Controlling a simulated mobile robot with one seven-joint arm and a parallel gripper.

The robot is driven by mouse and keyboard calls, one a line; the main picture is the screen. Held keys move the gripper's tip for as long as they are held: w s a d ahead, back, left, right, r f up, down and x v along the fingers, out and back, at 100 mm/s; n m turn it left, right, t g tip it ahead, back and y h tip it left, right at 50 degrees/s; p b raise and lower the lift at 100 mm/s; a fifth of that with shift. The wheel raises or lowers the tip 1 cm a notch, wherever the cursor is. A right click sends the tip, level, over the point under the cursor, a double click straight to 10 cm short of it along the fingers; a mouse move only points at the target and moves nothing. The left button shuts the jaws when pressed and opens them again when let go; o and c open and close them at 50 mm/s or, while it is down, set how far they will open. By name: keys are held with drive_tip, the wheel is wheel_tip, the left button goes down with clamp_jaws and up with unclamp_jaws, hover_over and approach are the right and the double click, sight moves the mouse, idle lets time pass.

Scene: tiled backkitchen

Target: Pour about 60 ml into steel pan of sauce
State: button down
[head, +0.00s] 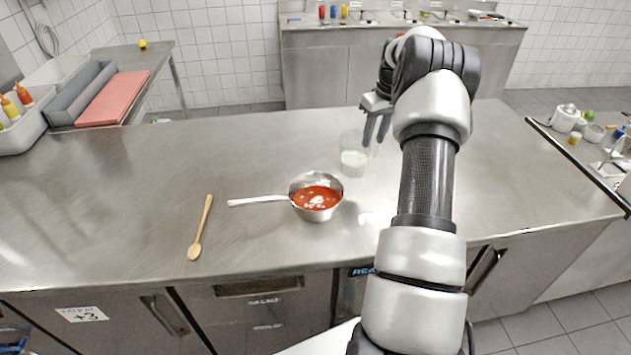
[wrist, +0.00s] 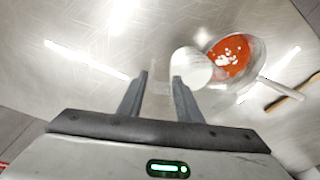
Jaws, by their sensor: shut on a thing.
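The steel pan (head: 338,207) stands on the worktop, its handle pointing left in the head view. It holds red sauce (head: 308,197) with white patches on top. In the wrist view the pan (wrist: 259,52) is at the upper right. A clear glass (head: 350,143) with white liquid (head: 354,158) low in it is just behind the pan, looking roughly upright. My gripper (head: 375,137) is shut on the glass; in the wrist view the fingers (wrist: 160,80) flank its clear wall, with white liquid (wrist: 191,68) beyond. I cannot tell whether the glass touches the worktop.
A wooden spoon (head: 201,228) lies left of the pan. The steel worktop (head: 110,190) is otherwise mostly clear. Sauce bottles in a white bin (head: 30,125) and a red board (head: 103,98) are at the far left. Small kitchen items stand at the far right.

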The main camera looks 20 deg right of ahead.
sight(342, 148)
drive_tip(key=shift+a, duration=0.2)
drive_tip(key=shift+a+r+h, duration=0.15)
drive_tip(key=shift+a+h, duration=0.8)
drive_tip(key=shift+h, duration=0.15)
drive_tip(key=a+r+h, duration=0.1)
drive_tip(key=a, duration=0.1)
drive_tip(key=a+r+h, duration=0.2)
drive_tip(key=shift+s+a+h, duration=0.15)
drive_tip(key=shift+h, duration=0.15)
drive_tip(key=a+h+b, duration=0.2)
drive_tip(key=b, duration=0.3)
drive_tip(key=a+f+h+b, duration=0.1)
drive_tip(key=a+b, duration=0.1)
drive_tip(key=b, duration=0.4)
drive_tip(key=shift+s+f+n+t+h+b, duration=0.2)
drive_tip(key=shift+n+t+h+b, duration=0.1)
drive_tip(key=shift+t+h, duration=0.1)
drive_tip(key=shift+a+f+h+b, duration=0.15)
drive_tip(key=shift+h+b, duration=0.15)
drive_tip(key=shift+b, duration=0.45)
drive_tip(key=shift+a+f+b, duration=0.1)
drive_tip(key=shift+f+b, duration=0.1)
drive_tip(key=shift+b, duration=0.4)
drive_tip(key=shift+s+a+r+h+b, duration=0.1)
drive_tip(key=shift+a+r+h+b, duration=0.25)
drive_tip(key=shift+a+h+b, duration=0.4)
drive_tip(key=shift+a+r+h+b, duration=0.2)
drive_tip(key=shift+r+h+b, duration=0.25)
drive_tip(key=shift+b, duration=0.6)
